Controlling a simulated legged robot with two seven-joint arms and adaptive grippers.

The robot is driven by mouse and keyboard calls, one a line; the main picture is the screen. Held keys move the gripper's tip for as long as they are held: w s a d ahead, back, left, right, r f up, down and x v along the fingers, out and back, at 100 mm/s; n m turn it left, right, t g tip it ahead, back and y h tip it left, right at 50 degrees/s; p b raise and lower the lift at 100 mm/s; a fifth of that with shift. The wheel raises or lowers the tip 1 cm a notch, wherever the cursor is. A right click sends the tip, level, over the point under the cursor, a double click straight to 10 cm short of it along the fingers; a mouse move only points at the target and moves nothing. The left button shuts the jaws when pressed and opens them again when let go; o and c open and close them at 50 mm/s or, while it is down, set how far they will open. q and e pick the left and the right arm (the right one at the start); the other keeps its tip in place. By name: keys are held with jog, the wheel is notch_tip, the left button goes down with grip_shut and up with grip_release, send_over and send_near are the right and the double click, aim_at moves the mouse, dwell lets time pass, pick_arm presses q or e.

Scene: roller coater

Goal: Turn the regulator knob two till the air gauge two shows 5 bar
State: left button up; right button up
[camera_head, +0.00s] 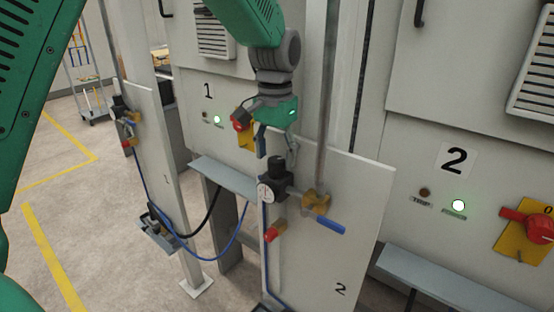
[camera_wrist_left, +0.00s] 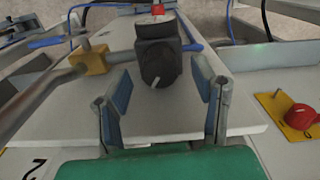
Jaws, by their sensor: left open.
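The regulator knob two (camera_head: 277,162) is the black top of a regulator on the white panel marked 2. The air gauge two (camera_head: 265,193) is a small white dial on the regulator's left; its reading is too small to tell. My left gripper (camera_head: 277,147) is open just above the knob, fingers pointing down. In the left wrist view the black knob (camera_wrist_left: 157,62) lies ahead of the gap between the two blue-padded fingers (camera_wrist_left: 163,82), with no clear contact. The gauge face is hidden there. My right gripper is not in view.
A brass valve with a blue handle (camera_head: 330,226) and a red-tipped fitting (camera_head: 275,232) sit close to the regulator. A vertical pipe (camera_head: 324,100) rises beside my left gripper. Cabinet two has a red rotary switch (camera_head: 538,228). Another regulator assembly (camera_head: 125,118) stands at left.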

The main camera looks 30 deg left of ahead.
aim_at(276, 158)
pick_arm(q)
notch_tip(276, 158, up, 10)
jog(key=shift+r, duration=0.2)
jog(key=shift+w, duration=0.1)
dwell(0.5)
